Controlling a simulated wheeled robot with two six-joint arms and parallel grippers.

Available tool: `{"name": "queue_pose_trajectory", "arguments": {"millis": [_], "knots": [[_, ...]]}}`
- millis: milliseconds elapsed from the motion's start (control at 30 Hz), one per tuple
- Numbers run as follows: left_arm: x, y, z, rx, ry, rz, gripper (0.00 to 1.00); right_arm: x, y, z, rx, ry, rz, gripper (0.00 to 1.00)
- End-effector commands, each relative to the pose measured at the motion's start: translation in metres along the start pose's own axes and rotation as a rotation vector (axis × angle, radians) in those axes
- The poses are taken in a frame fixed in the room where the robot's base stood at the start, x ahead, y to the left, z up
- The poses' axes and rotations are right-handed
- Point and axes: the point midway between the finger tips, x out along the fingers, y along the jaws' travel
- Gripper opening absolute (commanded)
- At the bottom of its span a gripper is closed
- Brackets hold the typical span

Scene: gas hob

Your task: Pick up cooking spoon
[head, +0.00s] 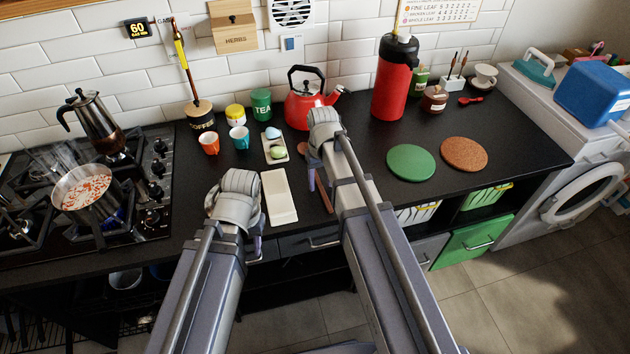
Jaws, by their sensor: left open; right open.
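A long reddish-brown handle (325,196), which looks like the cooking spoon, lies on the black counter just right of the white rectangular tray. Its upper part is hidden behind my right gripper, and a small brown rounded piece (303,148) shows left of that gripper; I cannot tell for sure that they are one thing. My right gripper (312,178) is open, fingers pointing down, close to the handle; I cannot tell whether they touch. My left gripper (258,244) is open and empty by the counter's front edge, below the white tray (279,198).
A steaming pot (84,190) and a moka pot (95,122) stand on the gas hob at left. A red kettle (306,106) and a red flask (391,88) stand behind my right gripper. Orange (209,144) and teal (239,139) cups stand left. Round green (411,162) and cork (464,155) mats lie right.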

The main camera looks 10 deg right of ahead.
Motion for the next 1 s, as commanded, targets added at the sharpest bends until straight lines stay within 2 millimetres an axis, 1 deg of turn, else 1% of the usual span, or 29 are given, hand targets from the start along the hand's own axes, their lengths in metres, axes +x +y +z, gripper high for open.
{"name": "queue_pose_trajectory", "arguments": {"millis": [33,67,333,800,1000], "knots": [[0.0091,0.0009,-0.0005,0.0,0.0,0.0,0.42,0.0091,0.0001,0.0001,0.0,0.0,0.0,0.54],[0.01,0.001,-0.0006,0.0,0.0,0.0,0.42,0.01,0.0001,0.0001,0.0,0.0,0.0,0.54],[0.0081,0.0008,-0.0005,0.0,0.0,0.0,0.42,0.0082,0.0002,0.0001,0.0,0.0,0.0,0.53],[0.0082,0.0008,-0.0005,0.0,0.0,0.0,0.42,0.0083,0.0002,0.0001,0.0,0.0,0.0,0.0],[0.0082,0.0008,-0.0005,0.0,0.0,0.0,0.42,0.0083,0.0002,0.0001,0.0,0.0,0.0,0.0]]}}
